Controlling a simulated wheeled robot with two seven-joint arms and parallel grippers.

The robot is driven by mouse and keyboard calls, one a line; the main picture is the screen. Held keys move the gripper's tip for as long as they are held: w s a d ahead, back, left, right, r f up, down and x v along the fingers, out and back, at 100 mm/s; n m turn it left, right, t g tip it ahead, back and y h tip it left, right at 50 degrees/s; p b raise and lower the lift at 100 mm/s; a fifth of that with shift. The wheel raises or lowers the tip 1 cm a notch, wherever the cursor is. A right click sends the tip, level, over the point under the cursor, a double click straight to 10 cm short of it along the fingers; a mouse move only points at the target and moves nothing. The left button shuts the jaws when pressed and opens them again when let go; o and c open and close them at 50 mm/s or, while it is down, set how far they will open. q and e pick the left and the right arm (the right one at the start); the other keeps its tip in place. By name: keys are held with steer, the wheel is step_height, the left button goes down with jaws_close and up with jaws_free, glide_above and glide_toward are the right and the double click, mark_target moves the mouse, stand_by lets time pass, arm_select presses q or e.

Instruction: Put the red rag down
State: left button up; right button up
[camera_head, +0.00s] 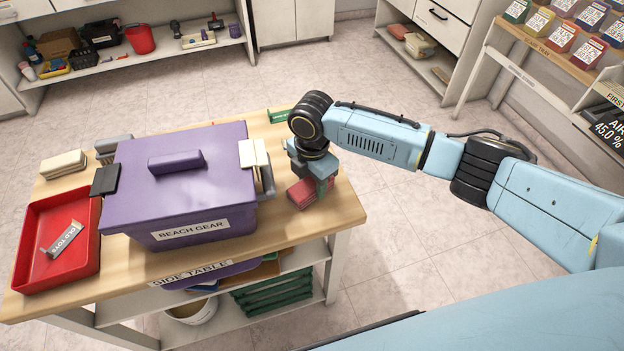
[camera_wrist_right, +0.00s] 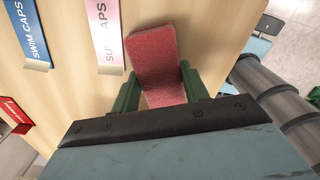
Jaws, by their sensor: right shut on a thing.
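The red rag (camera_head: 301,194) is a folded, flat block at the right end of the wooden side table, right of the purple box. It also shows in the right wrist view (camera_wrist_right: 153,55), between two green fingers. My right gripper (camera_head: 318,180) points down and is shut on the rag. The same gripper shows in the right wrist view (camera_wrist_right: 162,92). The rag is at or just above the tabletop (camera_head: 336,218); I cannot tell if it touches. My left gripper is not in view.
The purple box (camera_head: 200,205) labelled beach gear fills the table's middle. A red tray (camera_head: 30,245) stands at the left end. A blue card (camera_wrist_right: 27,30) and a pink card (camera_wrist_right: 103,30) lie near the rag. The table's right edge is close to the rag.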

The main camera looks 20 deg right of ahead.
mark_target(312, 183)
steer(key=shift+f, duration=0.2)
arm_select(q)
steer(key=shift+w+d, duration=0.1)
arm_select(e)
steer(key=o, duration=0.9)
steer(key=shift+r, duration=0.15)
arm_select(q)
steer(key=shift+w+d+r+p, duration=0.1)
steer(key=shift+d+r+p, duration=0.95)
arm_select(e)
step_height(312, 183, up, 12)
steer(key=shift+r, duration=0.1)
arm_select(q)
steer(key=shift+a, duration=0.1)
